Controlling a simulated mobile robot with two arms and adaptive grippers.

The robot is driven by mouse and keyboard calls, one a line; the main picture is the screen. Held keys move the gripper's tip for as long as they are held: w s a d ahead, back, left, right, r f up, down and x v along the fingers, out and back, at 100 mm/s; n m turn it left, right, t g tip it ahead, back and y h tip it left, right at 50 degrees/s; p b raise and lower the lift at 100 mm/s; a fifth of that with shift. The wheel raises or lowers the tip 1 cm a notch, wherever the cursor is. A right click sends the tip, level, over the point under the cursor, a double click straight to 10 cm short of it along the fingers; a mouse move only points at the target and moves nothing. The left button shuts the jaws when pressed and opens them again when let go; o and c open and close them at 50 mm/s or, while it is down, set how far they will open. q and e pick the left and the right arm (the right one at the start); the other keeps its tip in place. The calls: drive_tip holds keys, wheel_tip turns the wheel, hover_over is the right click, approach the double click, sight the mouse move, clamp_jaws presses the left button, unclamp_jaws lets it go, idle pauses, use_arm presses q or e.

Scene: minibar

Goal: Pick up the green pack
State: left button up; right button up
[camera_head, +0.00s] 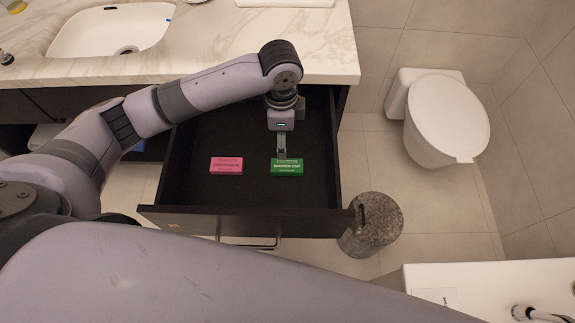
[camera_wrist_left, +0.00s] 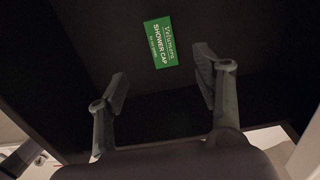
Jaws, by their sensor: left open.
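The green pack (camera_head: 287,168), labelled as a shower cap, lies flat in the open dark drawer, on the right side. It also shows in the left wrist view (camera_wrist_left: 159,43), beyond the fingertips and centred roughly between them. My left gripper (camera_head: 281,153) reaches down into the drawer, just behind the pack in the head view. In the left wrist view the left gripper (camera_wrist_left: 160,88) has its two fingers spread apart with nothing between them. Whether the fingertips touch the pack is not clear in the head view. My right gripper is not in view.
A pink pack (camera_head: 226,166) lies in the drawer to the left of the green one. The drawer's front wall (camera_head: 245,223) and the marble counter (camera_head: 330,50) above bound the space. A stone-look bin (camera_head: 371,225) stands right of the drawer.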

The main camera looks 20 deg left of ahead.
sight(284, 165)
use_arm(q)
wheel_tip(284, 165, down, 13)
drive_tip(key=shift+w+f+b, duration=0.1)
drive_tip(key=shift+f+b, duration=0.05)
drive_tip(key=shift+b, duration=0.15)
drive_tip(key=c, duration=0.9)
